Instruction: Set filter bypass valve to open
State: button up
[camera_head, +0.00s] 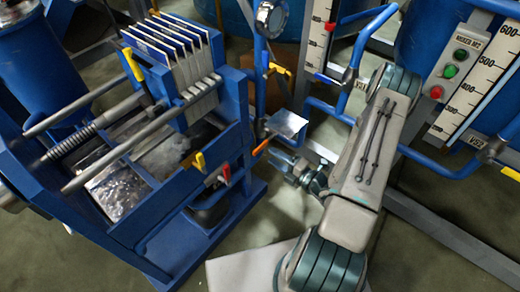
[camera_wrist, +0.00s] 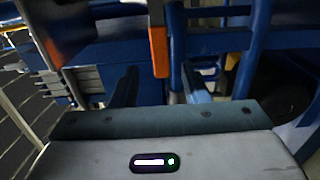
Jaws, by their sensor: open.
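An orange valve handle (camera_head: 261,147) sits at the right side of the blue filter frame, beside a small bright metal plate. I see no label, so I cannot tell for sure that it is the filter bypass valve. My gripper (camera_head: 285,163) is just right of this handle. In the wrist view an orange handle (camera_wrist: 159,52) hangs upright ahead of my gripper (camera_wrist: 159,84), between the lines of the two dark fingers. The fingers are apart with nothing held between them. Whether they touch the handle cannot be told.
The blue filter press (camera_head: 185,100) with upright plates stands left. Yellow (camera_head: 199,162) and red (camera_head: 226,173) handles are on its near side. Blue pipes (camera_head: 345,107) run behind my arm. A panel with buttons (camera_head: 449,71) and level scales stands right. Some floor shows at the bottom.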

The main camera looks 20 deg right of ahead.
aim_at(262, 149)
jog(key=b+x, duration=0.1)
jog(key=x, duration=0.6)
grip_shut()
